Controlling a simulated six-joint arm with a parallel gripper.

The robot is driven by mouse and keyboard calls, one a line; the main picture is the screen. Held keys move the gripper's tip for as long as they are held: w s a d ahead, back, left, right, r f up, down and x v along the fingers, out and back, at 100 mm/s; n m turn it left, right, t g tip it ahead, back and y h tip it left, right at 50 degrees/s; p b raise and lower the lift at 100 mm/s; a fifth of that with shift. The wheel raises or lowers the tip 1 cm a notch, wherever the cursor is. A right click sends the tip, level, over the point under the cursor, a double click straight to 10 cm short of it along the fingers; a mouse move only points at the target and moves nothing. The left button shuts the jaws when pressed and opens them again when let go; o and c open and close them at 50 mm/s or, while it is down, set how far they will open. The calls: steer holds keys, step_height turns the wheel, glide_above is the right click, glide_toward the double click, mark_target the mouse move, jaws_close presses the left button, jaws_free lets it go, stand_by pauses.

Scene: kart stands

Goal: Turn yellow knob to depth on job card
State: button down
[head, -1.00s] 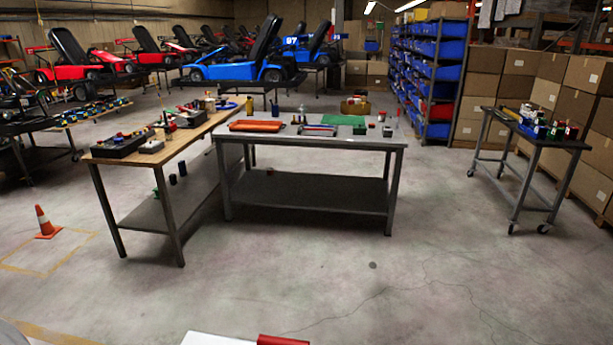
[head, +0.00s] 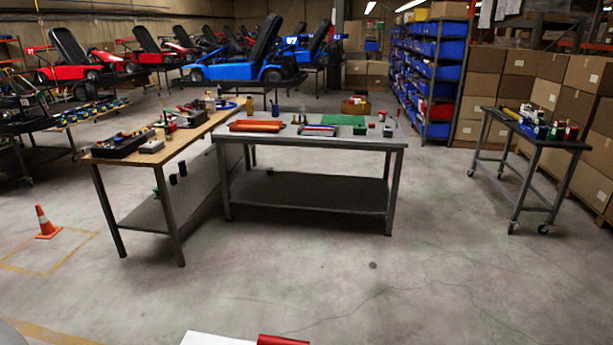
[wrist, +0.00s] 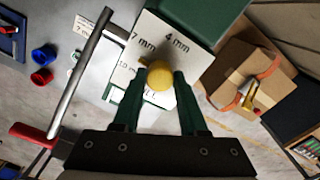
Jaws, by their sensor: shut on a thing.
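In the wrist view, my gripper (wrist: 157,80) has its two dark green fingers around the round yellow knob (wrist: 160,74), shut on it. Another marking at the left is partly covered, and the plate's lower part is hidden by the knob and fingers. My gripper does not show in the head view.
A grey metal bar (wrist: 82,72) with a red handle (wrist: 34,134) runs close left of my gripper. A blue cup (wrist: 43,54) and a red cup (wrist: 41,76) stand further left. A cardboard box (wrist: 243,70) lies to the right. In the head view, workbenches stand across the open floor.

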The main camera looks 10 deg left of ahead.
steer(key=m, duration=0.5)
steer(key=shift+m, duration=0.4)
stand_by(0.4)
steer(key=shift+c, duration=2.2)
jaws_free()
steer(key=shift+r, duration=0.15)
step_height(320, 180, up, 16)
steer(key=shift+f, duration=0.2)
